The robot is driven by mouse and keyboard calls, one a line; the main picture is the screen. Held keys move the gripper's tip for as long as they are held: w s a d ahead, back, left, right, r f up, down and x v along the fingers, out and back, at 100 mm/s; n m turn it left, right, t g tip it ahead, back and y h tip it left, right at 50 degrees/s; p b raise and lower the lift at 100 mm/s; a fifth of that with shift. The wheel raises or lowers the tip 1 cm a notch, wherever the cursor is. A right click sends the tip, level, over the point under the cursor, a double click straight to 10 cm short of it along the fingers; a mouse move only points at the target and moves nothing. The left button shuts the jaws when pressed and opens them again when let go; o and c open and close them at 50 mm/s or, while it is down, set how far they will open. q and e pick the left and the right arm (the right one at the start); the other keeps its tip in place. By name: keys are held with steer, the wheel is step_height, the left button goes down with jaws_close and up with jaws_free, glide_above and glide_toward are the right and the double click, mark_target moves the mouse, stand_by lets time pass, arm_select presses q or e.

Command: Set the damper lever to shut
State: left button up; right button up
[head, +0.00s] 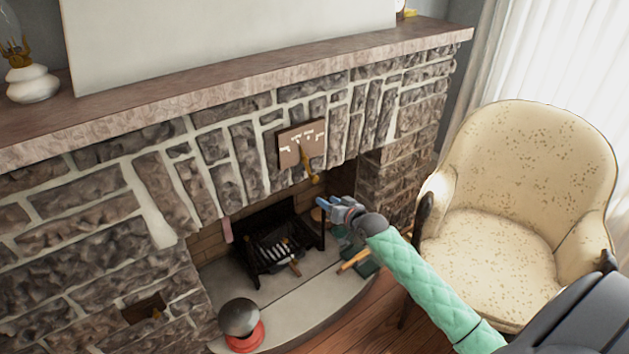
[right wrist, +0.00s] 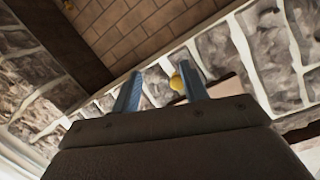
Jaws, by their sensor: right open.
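The damper plate (head: 302,145) is a brown panel with pale, unreadable markings on the stone front above the fireplace opening. Its brass lever (head: 308,170) hangs downward from it, slightly to the right at its lower end. My right gripper (head: 322,204) is open and empty, below the lever in the head view and apart from it there. In the right wrist view, the yellow lever knob (right wrist: 177,82) shows between the blue fingers of my right gripper (right wrist: 160,72), close to the right finger. I cannot tell whether they touch. My left gripper is out of view.
A black fire grate (head: 270,245) stands in the fireplace opening. A dark ball on a red base (head: 241,322) stands on the hearth. A cream armchair (head: 515,210) is at the right. The stone mantel (head: 240,90) overhangs the plate.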

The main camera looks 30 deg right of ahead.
mark_target(316, 181)
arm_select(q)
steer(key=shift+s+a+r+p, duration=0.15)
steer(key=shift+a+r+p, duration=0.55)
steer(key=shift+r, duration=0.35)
arm_select(e)
steer(key=shift+w+a+r+m+t, duration=0.3)
steer(key=shift+w+r, duration=0.35)
steer(key=shift+w, duration=0.7)
steer(key=shift+w+a+r+m+t, duration=0.1)
steer(key=shift+w+r+m+t, duration=0.35)
steer(key=shift+w, duration=0.9)
steer(key=shift+w+a+r+m+t, duration=0.15)
steer(key=shift+w+r+t, duration=0.3)
steer(key=shift+w+r, duration=0.65)
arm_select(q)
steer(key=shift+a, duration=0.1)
arm_select(e)
steer(key=shift+w+f, duration=0.25)
